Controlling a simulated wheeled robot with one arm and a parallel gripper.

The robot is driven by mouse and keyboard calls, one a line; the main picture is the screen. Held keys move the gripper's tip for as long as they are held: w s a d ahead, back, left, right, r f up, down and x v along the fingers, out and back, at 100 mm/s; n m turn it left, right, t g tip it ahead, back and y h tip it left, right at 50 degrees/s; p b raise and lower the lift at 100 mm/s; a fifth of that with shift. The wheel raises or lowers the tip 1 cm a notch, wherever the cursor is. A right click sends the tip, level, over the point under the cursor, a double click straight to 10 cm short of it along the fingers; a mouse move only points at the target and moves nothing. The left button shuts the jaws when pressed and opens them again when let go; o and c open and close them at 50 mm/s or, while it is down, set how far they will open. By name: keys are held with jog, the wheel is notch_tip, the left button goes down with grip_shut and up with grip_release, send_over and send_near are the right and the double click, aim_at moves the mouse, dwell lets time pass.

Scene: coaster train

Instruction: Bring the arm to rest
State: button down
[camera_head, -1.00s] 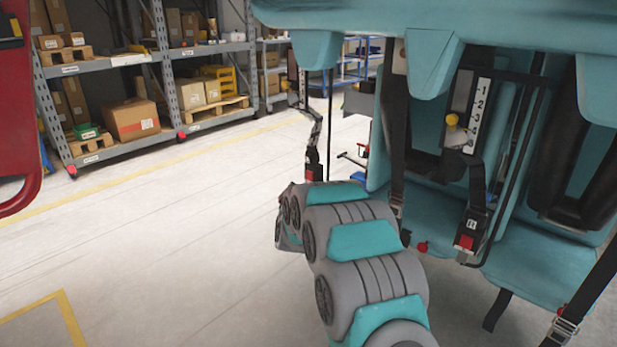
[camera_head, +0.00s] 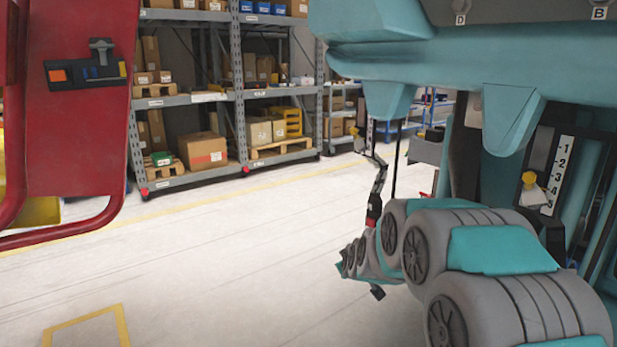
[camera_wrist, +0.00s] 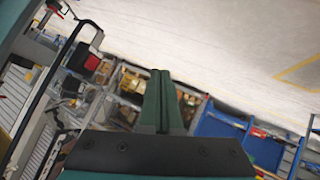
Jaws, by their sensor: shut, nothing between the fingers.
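My gripper (camera_wrist: 161,73) shows in the wrist view with its two dark green fingers pressed together and nothing between them. In the head view my grey and teal arm reaches from the lower right corner toward the middle. Its far end hangs over the floor beside the teal coaster car (camera_head: 420,62); the fingers cannot be made out there. In the wrist view a black bar and a strap with a red buckle (camera_wrist: 91,62) lie to the left of the fingers, apart from them.
The teal car's seats, straps and number plate (camera_head: 556,172) are close to the arm on the right. A red structure (camera_head: 85,140) stands at the left. Shelves with boxes (camera_head: 205,150) line the back. The pale floor (camera_head: 220,265) between is clear.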

jog(key=s+d+m+g, duration=0.2)
jog(key=s+g, duration=0.4)
jog(key=s, duration=1.9)
jog(key=s+d+m+g, duration=0.2)
jog(key=s+m+g, duration=0.2)
jog(key=s, duration=2.2)
jog(key=g, duration=0.2)
jog(key=shift+s+d+g+h, duration=0.2)
jog(key=shift+d+g+h, duration=0.1)
jog(key=shift+h, duration=0.1)
